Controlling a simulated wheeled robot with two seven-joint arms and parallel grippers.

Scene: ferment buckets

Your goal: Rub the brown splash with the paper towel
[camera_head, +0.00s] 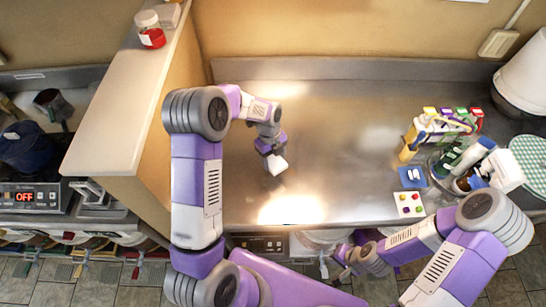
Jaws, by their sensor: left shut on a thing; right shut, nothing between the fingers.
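My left gripper (271,151) is over the left part of the steel counter (330,140), pointing down. It is shut on a white paper towel (278,165), a small crumpled-looking piece that is at or just above the counter surface; I cannot tell whether it touches. I cannot make out the brown splash; the towel or my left arm may hide it. My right gripper (341,262) is shut and empty, low in front of the counter's front edge.
A caddy of bottles (440,135) stands at the counter's right, with a blue card (412,176) and a white card with coloured dots (408,204) near it. A white bucket (525,75) stands far right. A tan partition (125,100) borders the left. The counter's middle is clear.

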